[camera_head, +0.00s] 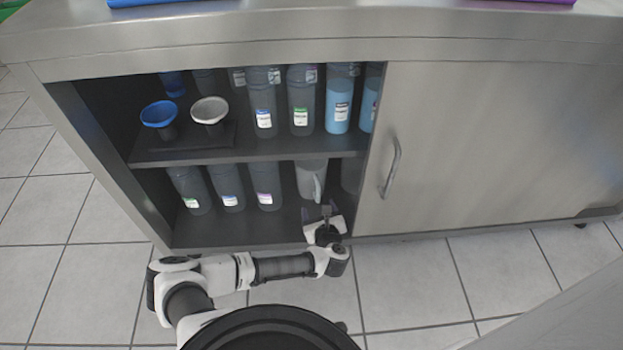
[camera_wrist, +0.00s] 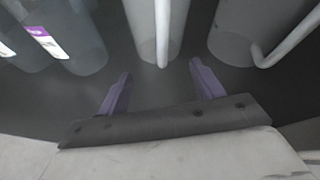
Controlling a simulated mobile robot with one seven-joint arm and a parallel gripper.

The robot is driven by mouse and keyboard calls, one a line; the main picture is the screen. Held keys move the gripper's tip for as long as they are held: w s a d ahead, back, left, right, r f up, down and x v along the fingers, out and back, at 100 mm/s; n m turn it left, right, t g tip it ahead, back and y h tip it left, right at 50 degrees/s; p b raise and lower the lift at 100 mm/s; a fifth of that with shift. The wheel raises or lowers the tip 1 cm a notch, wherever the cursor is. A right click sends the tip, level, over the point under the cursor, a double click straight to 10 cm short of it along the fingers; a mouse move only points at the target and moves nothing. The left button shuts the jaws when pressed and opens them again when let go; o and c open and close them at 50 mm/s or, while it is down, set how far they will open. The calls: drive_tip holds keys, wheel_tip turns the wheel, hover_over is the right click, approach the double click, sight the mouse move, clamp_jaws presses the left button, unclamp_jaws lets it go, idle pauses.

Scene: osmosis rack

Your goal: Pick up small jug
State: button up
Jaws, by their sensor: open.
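The small jug (camera_head: 311,180) is pale grey-white with a handle on its front. It stands on the lower shelf of the open cabinet, towards the right of the opening. In the wrist view the jug (camera_wrist: 152,30) is straight ahead, its handle facing me; its top is out of view. My gripper (camera_head: 319,211) is low at the cabinet opening, just in front of the jug. In the wrist view my gripper (camera_wrist: 160,72) has its two purple fingers apart with nothing between them. The fingertips point at the jug's base and appear short of it.
Grey labelled bottles (camera_head: 228,187) stand left of the jug on the lower shelf (camera_head: 235,230). Another handled vessel (camera_wrist: 245,35) is close on its right. The upper shelf (camera_head: 180,157) holds bottles and two funnels. The closed door (camera_head: 480,150) bounds the opening at right.

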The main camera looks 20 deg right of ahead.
sight(318, 203)
drive_tip(key=b+x, duration=0.1)
drive_tip(key=x, duration=0.1)
drive_tip(key=b+x, duration=0.1)
drive_tip(key=x, duration=0.3)
drive_tip(key=shift+r+b, duration=0.3)
drive_tip(key=shift+b, duration=0.1)
clamp_jaws()
